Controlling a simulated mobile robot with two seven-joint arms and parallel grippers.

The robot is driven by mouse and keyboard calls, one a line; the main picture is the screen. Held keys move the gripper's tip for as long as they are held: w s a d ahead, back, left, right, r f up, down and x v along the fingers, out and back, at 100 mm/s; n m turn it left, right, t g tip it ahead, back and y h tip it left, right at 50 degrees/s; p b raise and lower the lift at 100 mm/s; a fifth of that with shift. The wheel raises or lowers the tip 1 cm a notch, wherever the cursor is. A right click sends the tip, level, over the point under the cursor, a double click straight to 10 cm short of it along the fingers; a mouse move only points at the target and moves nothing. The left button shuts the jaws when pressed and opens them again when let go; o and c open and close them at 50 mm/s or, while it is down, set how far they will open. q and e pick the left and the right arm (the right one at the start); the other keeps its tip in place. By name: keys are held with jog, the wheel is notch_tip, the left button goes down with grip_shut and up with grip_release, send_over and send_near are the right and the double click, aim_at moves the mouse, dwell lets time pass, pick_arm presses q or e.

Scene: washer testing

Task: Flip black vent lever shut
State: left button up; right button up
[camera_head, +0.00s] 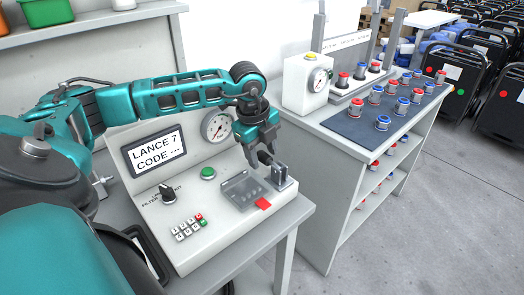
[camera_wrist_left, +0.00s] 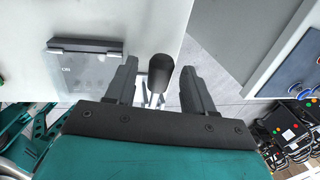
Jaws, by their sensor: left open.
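The vent lever has a black rounded knob (camera_head: 265,158) and stands at the right end of the grey test console (camera_head: 225,238), beside a metal bracket (camera_head: 281,178). In the left wrist view the black knob (camera_wrist_left: 161,68) sits on a pale metal stem between my fingers. My left gripper (camera_head: 262,152) is open and comes down over the lever from above. Its two fingers (camera_wrist_left: 158,75) stand on either side of the knob, with a visible gap on each side. My right gripper is not in view.
A gauge (camera_head: 217,126), green button (camera_head: 208,173) and keypad (camera_head: 190,228) are on the console. A bench (camera_head: 335,135) with red and blue parts stands right.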

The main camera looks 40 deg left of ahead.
pick_arm(q)
grip_shut()
dwell(0.3)
dwell(0.4)
